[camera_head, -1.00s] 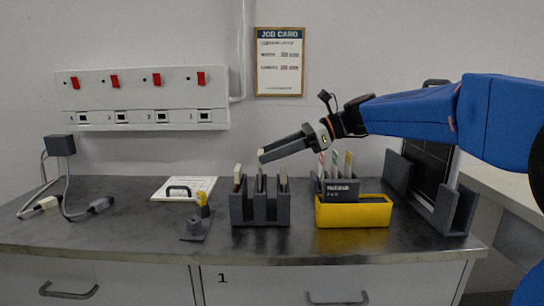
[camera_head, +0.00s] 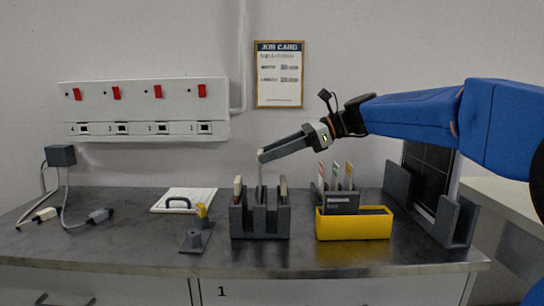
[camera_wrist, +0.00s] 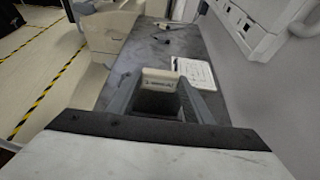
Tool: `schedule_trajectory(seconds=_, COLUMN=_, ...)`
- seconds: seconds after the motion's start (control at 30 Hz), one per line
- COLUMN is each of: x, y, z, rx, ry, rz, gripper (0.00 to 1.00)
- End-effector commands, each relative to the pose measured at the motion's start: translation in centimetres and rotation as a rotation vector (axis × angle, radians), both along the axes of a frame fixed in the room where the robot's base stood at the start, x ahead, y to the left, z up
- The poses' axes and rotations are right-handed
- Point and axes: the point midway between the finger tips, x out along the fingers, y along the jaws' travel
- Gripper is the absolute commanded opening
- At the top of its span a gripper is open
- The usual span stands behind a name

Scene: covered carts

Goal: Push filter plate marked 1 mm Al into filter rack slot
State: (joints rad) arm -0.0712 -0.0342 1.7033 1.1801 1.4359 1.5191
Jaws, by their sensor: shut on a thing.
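The dark grey filter rack (camera_head: 260,228) stands on the bench, in the middle of the head view. One pale plate (camera_head: 238,188) is in its left slot and another (camera_head: 283,189) in its right slot. My gripper (camera_head: 261,156) is above the rack's middle. It is shut on a filter plate (camera_head: 260,172), seen as a thin strip below the fingertips. In the wrist view the held plate's pale top edge (camera_wrist: 160,77) lies between the fingertips, with dark marking too small to read. I cannot tell whether its lower end is inside the slot.
A yellow bin (camera_head: 354,225) stands right of the rack, by a dark labelled holder (camera_head: 342,201) with several colour-marked plates. A small stand (camera_head: 197,236) is on the left, near a white board with a handle (camera_head: 184,198). Plugs and cables lie at far left.

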Motion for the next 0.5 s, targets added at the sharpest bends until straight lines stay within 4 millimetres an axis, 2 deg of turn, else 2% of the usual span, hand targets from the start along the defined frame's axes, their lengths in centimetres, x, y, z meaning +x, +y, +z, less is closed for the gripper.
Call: schedule_trajectory(seconds=0.5, x=0.0, y=0.0, z=1.5, rx=0.000, ry=0.000, rz=0.000, gripper=0.21)
